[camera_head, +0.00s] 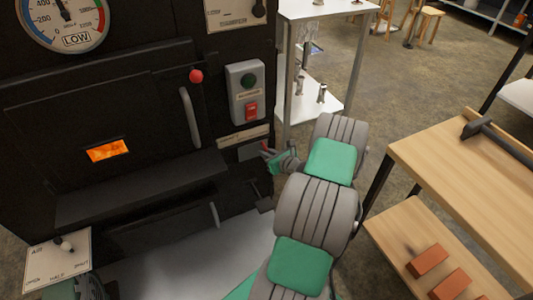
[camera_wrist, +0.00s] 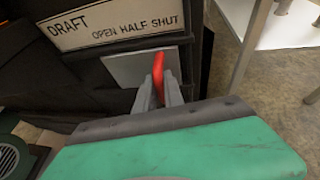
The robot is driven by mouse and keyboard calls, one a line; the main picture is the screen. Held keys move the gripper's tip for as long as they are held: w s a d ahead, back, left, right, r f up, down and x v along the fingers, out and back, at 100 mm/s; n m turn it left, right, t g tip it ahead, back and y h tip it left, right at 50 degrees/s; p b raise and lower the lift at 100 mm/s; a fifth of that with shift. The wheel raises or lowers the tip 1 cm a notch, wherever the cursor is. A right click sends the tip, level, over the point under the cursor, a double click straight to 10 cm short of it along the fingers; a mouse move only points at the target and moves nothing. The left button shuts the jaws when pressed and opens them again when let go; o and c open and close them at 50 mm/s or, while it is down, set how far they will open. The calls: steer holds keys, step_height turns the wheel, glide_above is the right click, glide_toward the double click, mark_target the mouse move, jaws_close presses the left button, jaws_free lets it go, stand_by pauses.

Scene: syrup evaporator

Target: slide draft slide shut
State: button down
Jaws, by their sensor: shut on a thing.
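The draft slide is a grey metal plate (camera_wrist: 125,69) under a pale label strip (camera_wrist: 110,25) reading DRAFT, OPEN, HALF, SHUT. Its red handle (camera_wrist: 158,68) stands between the fingers of my gripper (camera_wrist: 159,90), which is shut on it. In the wrist view the handle shows below the word SHUT, near the plate's right end. The viewing angle leaves its exact setting uncertain. In the head view my gripper (camera_head: 268,152) is at the right edge of the black evaporator front, beside the plate (camera_head: 249,151) and below the label (camera_head: 243,136). My arm hides some of the area.
A switch box (camera_head: 247,92) with green and red buttons sits above the label. A fire door (camera_head: 110,130) with a curved handle is at left. A white-topped stand (camera_head: 323,10) is behind, and a wooden workbench (camera_head: 470,140) stands right. Floor shows between them.

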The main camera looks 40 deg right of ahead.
steer(key=shift+s+d, duration=0.15)
steer(key=shift+d, duration=0.4)
steer(key=shift+s+d, duration=0.15)
steer(key=shift+d, duration=0.35)
steer(key=c, duration=1.5)
jaws_free()
steer(key=shift+d, duration=0.1)
steer(key=shift+o, duration=0.2)
steer(key=p+v, duration=0.2)
steer(key=v, duration=0.6)
